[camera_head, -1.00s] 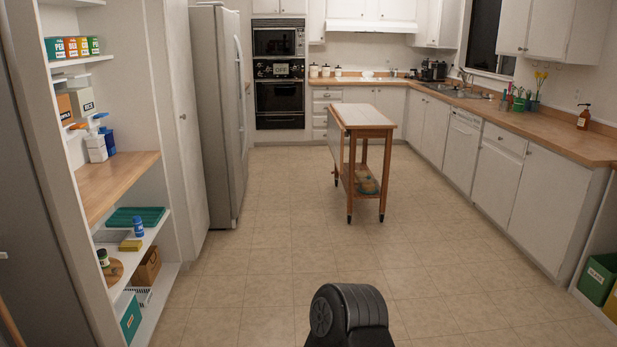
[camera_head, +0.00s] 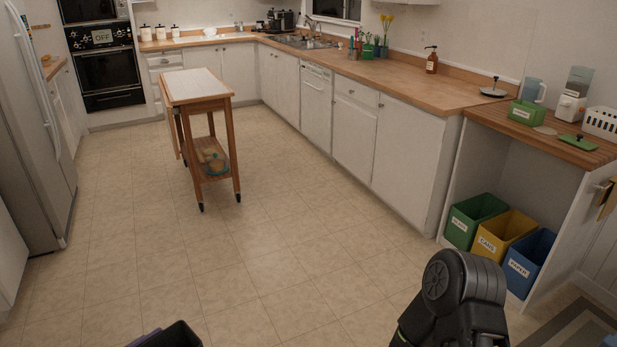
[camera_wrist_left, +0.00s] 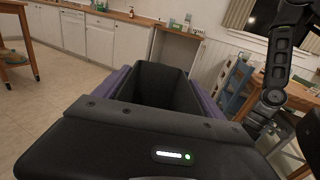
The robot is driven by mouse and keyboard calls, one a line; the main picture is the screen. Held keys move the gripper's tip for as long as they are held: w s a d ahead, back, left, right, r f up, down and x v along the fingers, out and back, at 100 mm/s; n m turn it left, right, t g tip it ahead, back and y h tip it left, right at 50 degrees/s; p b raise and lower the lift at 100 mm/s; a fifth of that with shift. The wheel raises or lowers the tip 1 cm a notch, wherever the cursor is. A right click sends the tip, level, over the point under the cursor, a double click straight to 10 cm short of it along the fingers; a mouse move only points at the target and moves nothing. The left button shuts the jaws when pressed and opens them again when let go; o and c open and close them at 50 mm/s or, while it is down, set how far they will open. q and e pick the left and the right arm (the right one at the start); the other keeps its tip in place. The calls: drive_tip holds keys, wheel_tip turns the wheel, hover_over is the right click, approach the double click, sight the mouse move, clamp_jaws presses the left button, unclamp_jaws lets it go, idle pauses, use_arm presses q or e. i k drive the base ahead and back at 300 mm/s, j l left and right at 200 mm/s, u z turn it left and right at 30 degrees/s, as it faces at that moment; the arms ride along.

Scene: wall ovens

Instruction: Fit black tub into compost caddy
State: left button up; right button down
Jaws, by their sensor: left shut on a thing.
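The black tub (camera_wrist_left: 165,78), an open-topped box, is held in my left gripper (camera_wrist_left: 160,98). The gripper is shut on it, with purple parts along both its sides. In the head view only a dark corner of the tub (camera_head: 178,335) shows at the bottom edge. A small green box with a white label (camera_head: 527,114) stands on the wooden counter at the right and looks like the compost caddy; its label is too small to read. A green lid (camera_head: 577,142) lies near it. My right arm shows at the lower right, but its gripper is out of view.
Green (camera_head: 474,219), yellow (camera_head: 506,238) and blue (camera_head: 531,262) bins stand under the right counter (camera_head: 545,132). A white basket (camera_head: 602,122) and small appliances are on it. A wheeled cart (camera_head: 200,95) stands left of centre. The floor between is clear.

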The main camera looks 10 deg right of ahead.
sight(530, 105)
drive_tip(key=i+l+z, duration=0.25)
drive_tip(key=i+z, duration=0.15)
drive_tip(key=i, duration=0.15)
drive_tip(key=i+z, duration=0.4)
drive_tip(key=i, duration=0.2)
drive_tip(key=i+z, duration=0.4)
drive_tip(key=i, duration=0.15)
drive_tip(key=i+j+z, duration=0.4)
drive_tip(key=i, duration=0.15)
drive_tip(key=i+z, duration=0.4)
drive_tip(key=i+j+z, duration=0.1)
drive_tip(key=i+z, duration=0.25)
drive_tip(key=i+j+z, duration=0.15)
drive_tip(key=z, duration=0.25)
drive_tip(key=i+j+z, duration=0.4)
